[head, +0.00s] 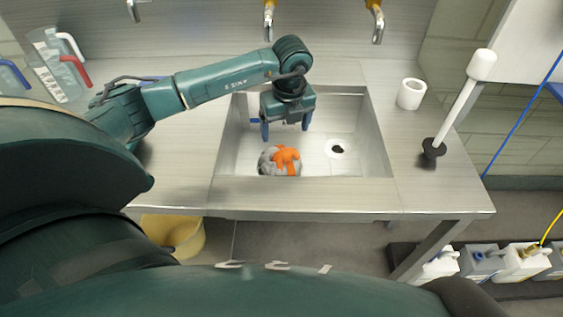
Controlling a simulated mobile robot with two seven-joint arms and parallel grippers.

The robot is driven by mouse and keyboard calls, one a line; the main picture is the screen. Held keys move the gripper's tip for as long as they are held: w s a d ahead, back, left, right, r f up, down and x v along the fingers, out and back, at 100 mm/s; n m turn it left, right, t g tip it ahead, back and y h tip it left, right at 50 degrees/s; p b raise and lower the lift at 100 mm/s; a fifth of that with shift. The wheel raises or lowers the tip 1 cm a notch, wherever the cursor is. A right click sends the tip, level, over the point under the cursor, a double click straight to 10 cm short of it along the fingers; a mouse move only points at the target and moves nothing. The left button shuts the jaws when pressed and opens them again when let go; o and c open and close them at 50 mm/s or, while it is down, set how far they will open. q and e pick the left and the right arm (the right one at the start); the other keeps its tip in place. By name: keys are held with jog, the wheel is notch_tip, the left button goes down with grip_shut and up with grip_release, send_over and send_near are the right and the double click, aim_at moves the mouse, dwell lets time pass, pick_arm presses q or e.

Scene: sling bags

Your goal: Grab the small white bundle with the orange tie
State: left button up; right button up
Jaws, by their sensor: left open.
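The small white bundle (267,161) with the orange tie (287,159) lies in the sink basin (368,150), near its front wall and left of the drain. It looks greyish white, and the tie covers much of its right side. My left gripper (285,133) points down into the basin from above, just behind and over the bundle. Its two fingers are spread apart with nothing between them, and they appear clear of the bundle. My right gripper does not show.
A white roll (411,94) and a white-handled plunger (462,104) stand on the counter (420,185) right of the basin. Taps (375,22) hang above the back. Clear jugs (62,72) stand at far left. A yellow bucket (185,236) and several canisters (482,263) are below.

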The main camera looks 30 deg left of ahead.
aim_at(284, 147)
pick_arm(q)
jog(key=f, duration=0.5)
jog(key=w+f, duration=0.1)
jog(key=f, duration=0.1)
jog(key=shift+a+f, duration=0.2)
jog(key=shift+a, duration=0.2)
jog(key=shift+s, duration=0.1)
jog(key=shift+c, duration=0.2)
jog(key=shift+r, duration=0.1)
jog(key=c, duration=1.6)
